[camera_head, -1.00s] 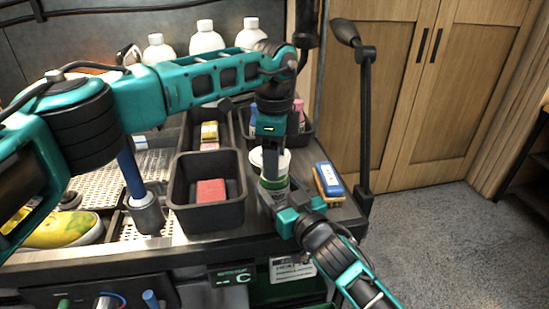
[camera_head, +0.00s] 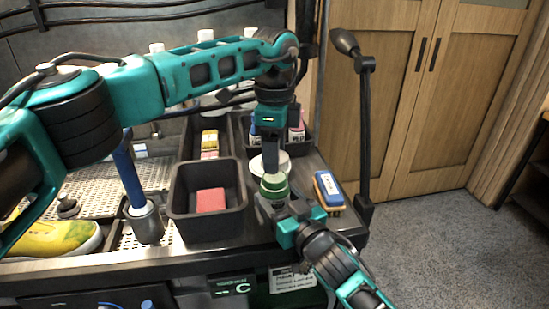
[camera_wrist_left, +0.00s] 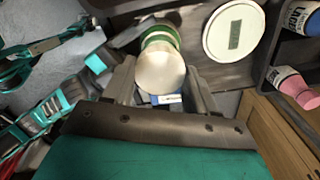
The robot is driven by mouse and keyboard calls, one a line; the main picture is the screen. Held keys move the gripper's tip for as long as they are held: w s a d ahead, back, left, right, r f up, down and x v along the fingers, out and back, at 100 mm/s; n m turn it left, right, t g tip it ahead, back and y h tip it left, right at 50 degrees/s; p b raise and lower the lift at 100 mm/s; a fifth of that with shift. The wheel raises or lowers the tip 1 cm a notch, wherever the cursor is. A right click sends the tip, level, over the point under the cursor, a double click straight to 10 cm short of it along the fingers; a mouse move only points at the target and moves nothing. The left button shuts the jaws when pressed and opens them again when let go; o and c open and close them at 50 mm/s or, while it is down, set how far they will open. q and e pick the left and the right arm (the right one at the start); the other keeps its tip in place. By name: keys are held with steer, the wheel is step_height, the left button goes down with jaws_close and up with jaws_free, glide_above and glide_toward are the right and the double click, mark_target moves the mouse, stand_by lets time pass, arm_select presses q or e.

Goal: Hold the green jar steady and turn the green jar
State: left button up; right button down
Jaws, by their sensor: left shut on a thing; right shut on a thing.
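The green jar (camera_head: 274,188) stands at the right end of the worktop, with a green rim and a pale top. My right gripper (camera_head: 270,204) is shut on its lower part from the front right. My left gripper (camera_head: 271,167) points down from above and is shut at the jar's top. In the left wrist view, the jar's pale round end (camera_wrist_left: 160,68) lies between the left fingers, with its green band (camera_wrist_left: 160,36) beyond. The exact finger contact is partly hidden. A white round lid-like thing with a green label (camera_wrist_left: 235,30) is beside it.
A black bin with a red block (camera_head: 210,199) stands to the left. A blue-and-tan brush (camera_head: 328,190) lies close on the right. A black bin behind holds blue and pink bottles (camera_head: 297,128). A yellow sneaker (camera_head: 55,240) and a black lamp post (camera_head: 366,130) are farther off.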

arm_select(q)
step_height(320, 180, up, 2)
steer(key=shift+r, duration=0.1)
arm_select(e)
steer(key=shift+c, duration=0.3)
jaws_free()
